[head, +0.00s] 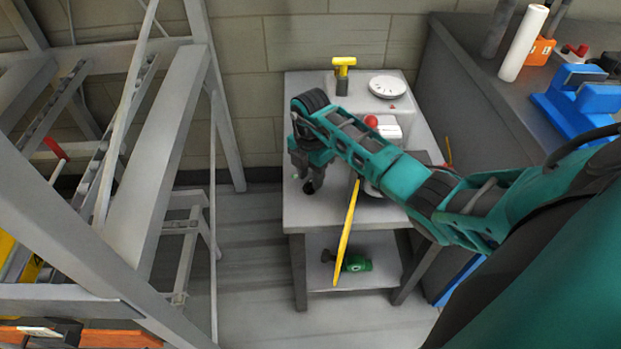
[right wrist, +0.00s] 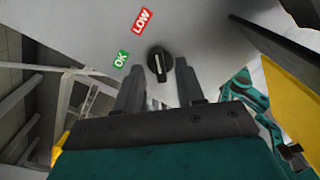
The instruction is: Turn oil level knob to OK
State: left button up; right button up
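The black oil level knob (right wrist: 159,64) shows in the right wrist view on a light grey panel, with a pale line running nearly up and down. The line points more toward the red LOW label (right wrist: 142,20) than the green OK label (right wrist: 121,58). My right gripper (right wrist: 160,72) is open, its fingertips on either side of the knob; contact is not clear. In the head view my right gripper (head: 309,184) points down by the left edge of the grey table (head: 300,213). The knob is not visible there. My left gripper is not in view.
A yellow-handled part (head: 343,66), a white gauge (head: 387,86) and a red button (head: 371,121) are on the table's equipment. A yellow bar (head: 346,235) slants across its front. A green object (head: 356,264) lies on the lower shelf. A metal frame (head: 165,150) stands left.

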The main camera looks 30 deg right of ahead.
jog(key=shift+f, duration=0.5)
grip_shut()
